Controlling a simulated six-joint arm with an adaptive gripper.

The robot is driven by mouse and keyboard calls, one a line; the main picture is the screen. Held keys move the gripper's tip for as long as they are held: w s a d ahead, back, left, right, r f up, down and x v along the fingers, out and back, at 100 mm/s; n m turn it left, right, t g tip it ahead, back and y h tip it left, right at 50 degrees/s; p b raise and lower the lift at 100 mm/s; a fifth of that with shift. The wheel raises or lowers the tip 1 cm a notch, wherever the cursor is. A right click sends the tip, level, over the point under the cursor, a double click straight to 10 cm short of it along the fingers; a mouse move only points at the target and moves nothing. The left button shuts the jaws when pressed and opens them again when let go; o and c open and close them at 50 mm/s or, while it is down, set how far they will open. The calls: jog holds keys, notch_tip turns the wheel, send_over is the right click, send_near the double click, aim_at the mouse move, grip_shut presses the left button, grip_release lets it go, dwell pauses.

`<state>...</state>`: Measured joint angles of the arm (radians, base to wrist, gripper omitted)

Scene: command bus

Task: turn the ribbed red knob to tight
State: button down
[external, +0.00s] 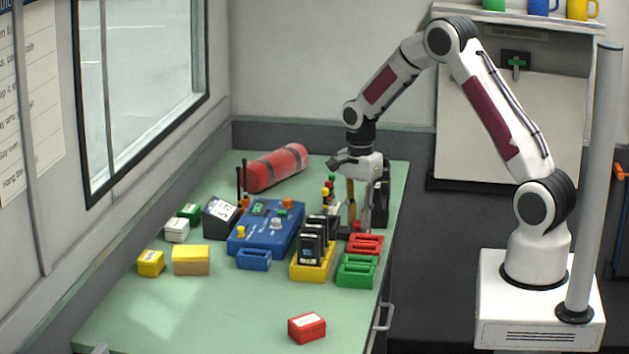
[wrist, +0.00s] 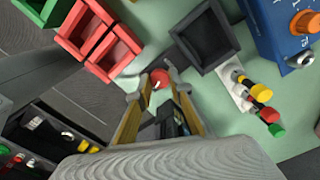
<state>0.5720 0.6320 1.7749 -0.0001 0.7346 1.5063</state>
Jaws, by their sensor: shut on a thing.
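The red knob (wrist: 160,77) shows as a small round red top between my fingertips in the wrist view. In the external view a bit of red (external: 357,226) shows at the foot of my fingers. My gripper (wrist: 160,86) points down at the right side of the bench and is shut on the red knob, a finger on either side. It also shows in the external view (external: 359,222). The knob's ribs, any tight mark and most of its base are hidden or too small to read.
A dark square bin (wrist: 208,38) and a small panel with coloured caps (wrist: 255,97) stand close to my fingers. Red (external: 365,244) and green (external: 357,270) trays, a yellow rack (external: 312,271) and a blue console (external: 266,228) are nearby. The bench front is mostly clear.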

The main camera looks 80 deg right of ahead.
aim_at(358, 221)
jog(key=shift+m, duration=1.4)
jog(key=c, duration=1.8)
grip_release()
jog(key=shift+r, duration=0.1)
jog(key=shift+r, duration=3.65)
